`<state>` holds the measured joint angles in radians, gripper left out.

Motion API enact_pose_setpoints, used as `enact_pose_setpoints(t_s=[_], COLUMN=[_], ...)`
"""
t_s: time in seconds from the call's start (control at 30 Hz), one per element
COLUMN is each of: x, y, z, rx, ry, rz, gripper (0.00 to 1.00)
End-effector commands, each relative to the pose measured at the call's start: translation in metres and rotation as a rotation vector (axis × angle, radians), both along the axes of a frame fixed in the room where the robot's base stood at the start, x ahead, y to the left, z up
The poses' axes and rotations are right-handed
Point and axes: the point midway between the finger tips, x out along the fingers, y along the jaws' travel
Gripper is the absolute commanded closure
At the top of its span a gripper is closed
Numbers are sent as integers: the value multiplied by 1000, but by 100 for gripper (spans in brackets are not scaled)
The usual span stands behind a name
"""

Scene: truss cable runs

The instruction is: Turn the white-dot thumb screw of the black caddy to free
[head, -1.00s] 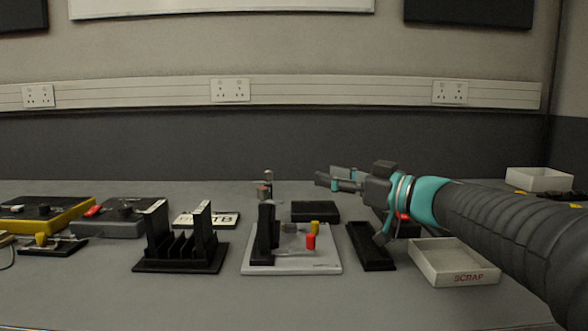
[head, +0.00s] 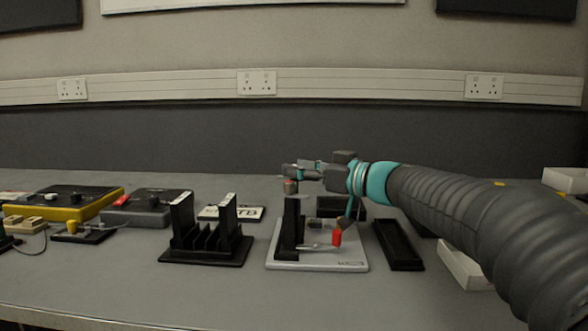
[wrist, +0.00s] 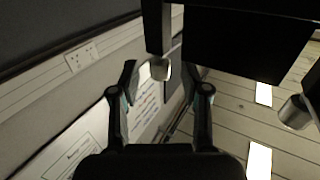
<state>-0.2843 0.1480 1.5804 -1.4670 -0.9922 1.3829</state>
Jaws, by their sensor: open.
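The black caddy appears to be the tall black upright (head: 291,225) on a light grey plate (head: 330,263). A small round knob (head: 290,187) shows at its top in the head view. In the wrist view, a silver thumb screw (wrist: 159,68) sits at the end of a black part, in line with the gap between my fingertips. A second silver knob (wrist: 295,112) is at the far right. No white dot can be made out on either. My gripper (head: 298,171) is open at the upright's top, its fingers (wrist: 159,82) apart; contact cannot be told.
A red cylinder (head: 337,237) stands on the grey plate under my arm. A black slotted rack (head: 205,252) is left, a black tray (head: 398,245) right, and a white box (head: 462,268) lies partly behind my arm. Yellow (head: 60,205) and grey (head: 145,210) units stand far left.

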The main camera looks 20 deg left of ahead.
Motion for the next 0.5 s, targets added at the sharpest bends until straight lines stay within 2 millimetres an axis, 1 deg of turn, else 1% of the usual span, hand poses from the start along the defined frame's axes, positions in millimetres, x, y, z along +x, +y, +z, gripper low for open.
enact_pose_setpoints(t_s=[0.03,0.2,0.5], x=[2,5,5], y=[6,15,17], z=[0,0,0], rx=[0,0,0], ry=[0,0,-1], rz=[2,0,0], gripper=[54,54,54])
